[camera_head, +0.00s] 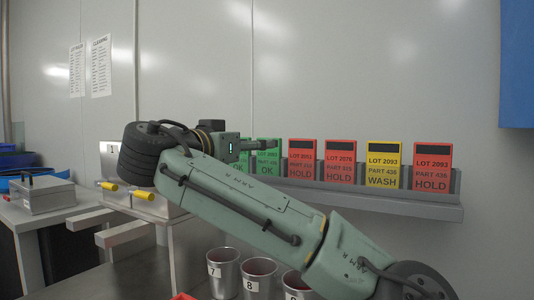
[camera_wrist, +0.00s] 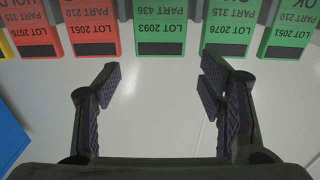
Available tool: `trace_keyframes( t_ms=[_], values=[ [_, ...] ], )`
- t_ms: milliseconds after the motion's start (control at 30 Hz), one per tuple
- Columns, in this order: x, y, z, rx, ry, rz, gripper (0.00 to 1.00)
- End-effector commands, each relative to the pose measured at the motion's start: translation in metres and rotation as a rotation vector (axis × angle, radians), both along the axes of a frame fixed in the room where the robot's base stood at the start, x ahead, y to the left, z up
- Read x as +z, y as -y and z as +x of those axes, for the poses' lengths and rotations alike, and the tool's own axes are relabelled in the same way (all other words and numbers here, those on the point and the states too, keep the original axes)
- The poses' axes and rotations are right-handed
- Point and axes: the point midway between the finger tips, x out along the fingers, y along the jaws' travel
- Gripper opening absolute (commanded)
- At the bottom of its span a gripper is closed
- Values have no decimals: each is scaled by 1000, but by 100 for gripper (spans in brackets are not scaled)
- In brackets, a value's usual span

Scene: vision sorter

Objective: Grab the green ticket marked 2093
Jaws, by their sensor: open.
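The green ticket marked LOT 2093, PART 436 (camera_wrist: 159,22) hangs upside down at the top middle of the wrist view, with a dark bar on its near edge. In the head view the green ticket beside the red 2051 one (camera_head: 268,163) matches it by order, partly covered by my gripper. My gripper (camera_wrist: 160,80) is open and empty. Its two fingers are spread to either side of the ticket's line, and the ticket lies beyond the fingertips, not between them. In the head view my gripper (camera_head: 262,146) reaches across in front of the green tickets.
Further along the grey rack (camera_head: 400,200) stand a red 2076 (camera_head: 340,162), a yellow 2093 (camera_head: 383,165) and a red 2093 ticket (camera_head: 432,167). Numbered cups (camera_head: 224,272) stand below.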

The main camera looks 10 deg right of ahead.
Motion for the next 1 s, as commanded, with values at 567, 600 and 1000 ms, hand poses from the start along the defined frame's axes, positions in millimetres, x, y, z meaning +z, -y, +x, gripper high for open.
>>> trace_keyframes(
  t_ms=[567,600,1000],
  values=[
    [4,44,42,4,-1,0,63],
    [3,45,42,5,-1,0,63],
    [3,44,42,5,-1,1,49]
  ],
)
